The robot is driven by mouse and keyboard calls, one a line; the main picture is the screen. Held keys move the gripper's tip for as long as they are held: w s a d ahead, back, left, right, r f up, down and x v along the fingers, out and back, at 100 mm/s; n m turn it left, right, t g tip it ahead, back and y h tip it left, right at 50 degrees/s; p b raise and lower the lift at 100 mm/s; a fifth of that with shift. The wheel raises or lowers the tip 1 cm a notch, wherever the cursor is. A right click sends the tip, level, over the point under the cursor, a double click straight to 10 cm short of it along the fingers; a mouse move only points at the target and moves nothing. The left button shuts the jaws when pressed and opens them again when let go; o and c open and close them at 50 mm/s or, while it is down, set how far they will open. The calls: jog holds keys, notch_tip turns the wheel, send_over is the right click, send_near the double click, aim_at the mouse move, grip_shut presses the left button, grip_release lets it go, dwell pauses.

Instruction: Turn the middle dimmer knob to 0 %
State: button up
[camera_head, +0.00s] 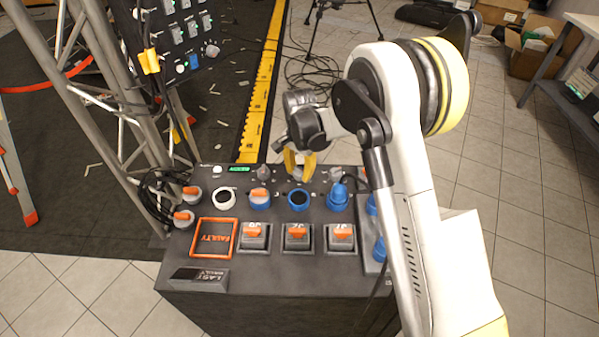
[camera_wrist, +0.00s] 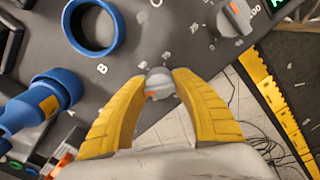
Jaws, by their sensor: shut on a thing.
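My gripper (camera_head: 299,165) has yellow fingers and reaches down onto the back row of the dark console. In the wrist view my gripper (camera_wrist: 160,80) is shut on a small grey round knob, the middle dimmer knob (camera_wrist: 159,84), with a fingertip at each side. An orange mark shows on the knob's lower left edge. In the head view the fingers mostly hide it. Another grey dimmer knob with an orange mark (camera_wrist: 235,17) stands beside it, and shows left of the gripper in the head view (camera_head: 264,170). A third knob (camera_head: 335,173) is to the right. The middle knob's scale is not clearly readable.
Blue sockets (camera_head: 298,198) and a blue plug (camera_head: 338,196) stand just in front of the knobs. Orange switches (camera_head: 297,233) and a FAULTY plate (camera_head: 213,238) are nearer. A metal truss (camera_head: 85,90) rises at the left. A yellow strip (camera_head: 262,90) crosses the floor behind.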

aim_at(300, 169)
jog(key=n, duration=1.2)
jog(key=shift+n, duration=0.4)
dwell(0.3)
jog(key=o, duration=1.2)
jog(key=shift+r, duration=0.1)
notch_tip(300, 169, up, 12)
jog(key=shift+f, duration=0.1)
